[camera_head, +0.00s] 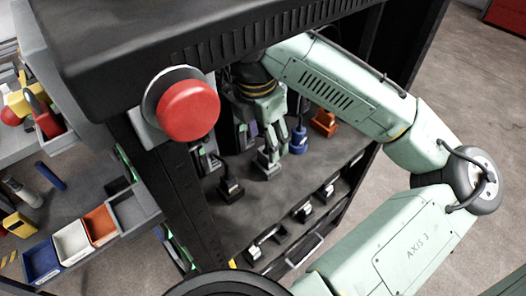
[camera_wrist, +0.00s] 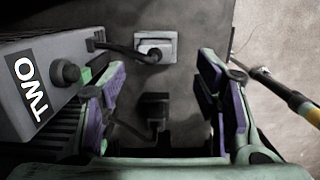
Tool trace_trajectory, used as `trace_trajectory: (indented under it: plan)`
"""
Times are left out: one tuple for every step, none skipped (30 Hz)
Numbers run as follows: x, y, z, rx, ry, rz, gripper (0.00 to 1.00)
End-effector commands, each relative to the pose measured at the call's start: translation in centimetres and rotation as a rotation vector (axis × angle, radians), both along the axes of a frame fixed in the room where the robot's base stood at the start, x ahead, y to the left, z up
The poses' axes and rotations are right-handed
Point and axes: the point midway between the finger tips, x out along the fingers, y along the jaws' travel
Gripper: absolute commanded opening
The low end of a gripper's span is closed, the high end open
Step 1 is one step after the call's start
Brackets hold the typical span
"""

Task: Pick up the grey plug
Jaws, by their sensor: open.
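The grey plug (camera_head: 267,163) stands on the dark shelf below my gripper (camera_head: 284,145) in the head view, partly hidden by the fingers. In the wrist view a light grey block with a dark cable, which looks like the grey plug (camera_wrist: 156,48), lies beyond the fingertips, near the top middle. My gripper (camera_wrist: 160,88) is open, with its purple-padded fingers apart and nothing held between them. A dark connector shows lower down between the fingers; I cannot tell which one it is.
A black plug (camera_head: 230,188), a blue plug (camera_head: 299,140) and an orange plug (camera_head: 325,121) stand nearby on the shelf. A grey box marked TWO (camera_wrist: 40,85) is close left of the fingers. A red button (camera_head: 188,110) is on the cabinet front.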

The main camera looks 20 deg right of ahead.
Motion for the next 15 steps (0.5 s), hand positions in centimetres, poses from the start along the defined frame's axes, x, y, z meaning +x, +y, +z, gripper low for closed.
trace_trajectory:
  plan:
    - [0.0, -0.1, -0.6, 0.002, 0.001, 0.000, 0.57]
    - [0.0, -0.1, -1.0, 0.002, 0.001, 0.000, 0.57]
    - [0.1, -0.1, -1.4, 0.003, 0.001, 0.000, 0.57]
    - [0.2, -0.2, -1.7, 0.002, 0.001, 0.000, 0.57]
    - [0.2, -0.2, -2.0, 0.002, 0.001, 0.000, 0.57]
    - [0.4, -0.2, -2.5, 0.003, 0.001, 0.000, 0.57]
    - [0.5, -0.3, -2.9, 0.003, 0.001, 0.000, 0.57]
    - [0.6, -0.3, -3.4, 0.003, 0.002, 0.000, 0.57]
    - [0.8, -0.4, -4.0, 0.004, 0.001, -0.001, 0.57]
    - [1.0, -0.4, -4.5, 0.004, 0.001, -0.001, 0.57]
    - [1.0, -0.5, -4.9, 0.003, 0.001, -0.001, 0.57]
    - [1.0, -0.6, -5.5, 0.003, 0.001, 0.000, 0.57]
    - [1.0, -0.6, -5.8, 0.002, 0.001, 0.000, 0.57]
    - [1.0, -0.6, -6.0, 0.001, 0.000, 0.000, 0.57]
    - [1.0, -0.7, -6.2, 0.001, -0.001, 0.000, 0.57]
